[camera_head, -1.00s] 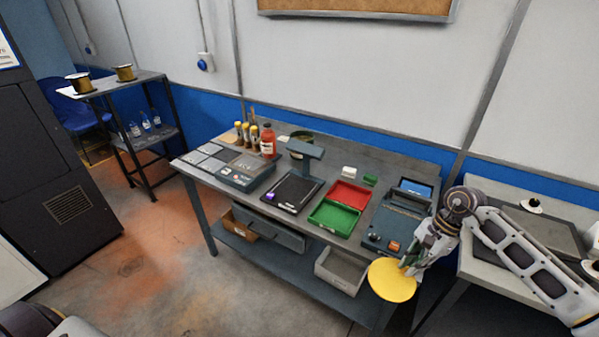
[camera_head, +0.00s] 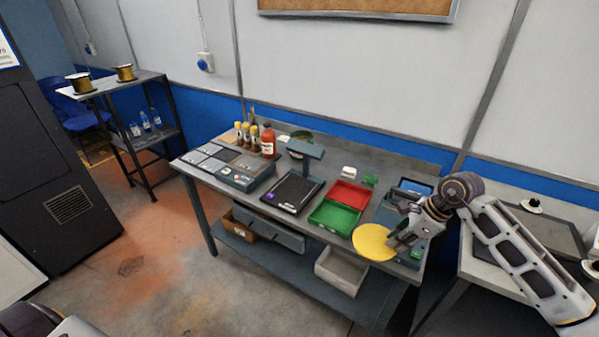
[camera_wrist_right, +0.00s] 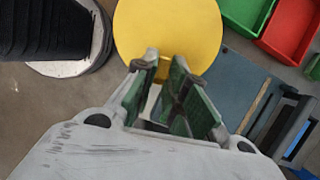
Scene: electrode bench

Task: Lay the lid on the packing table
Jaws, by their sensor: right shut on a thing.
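The lid is a round yellow disc (camera_head: 371,243), seen near the front right edge of the workbench (camera_head: 232,193) in the head view. My right gripper (camera_head: 393,242) is shut on the lid's near rim. The lid also fills the top middle of the right wrist view (camera_wrist_right: 168,28), with the green-padded fingers of my right gripper (camera_wrist_right: 163,72) at its edge. The lid looks roughly level; its height over the bench edge is hard to tell. Which surface is the packing table I cannot tell. My left gripper is not in view.
A green tray (camera_head: 334,217) and a red tray (camera_head: 349,193) sit left of the lid. A blue-grey device (camera_head: 391,214) is behind it. A grey bin (camera_head: 340,271) stands on the lower shelf. Another table (camera_head: 492,263) stands at the right.

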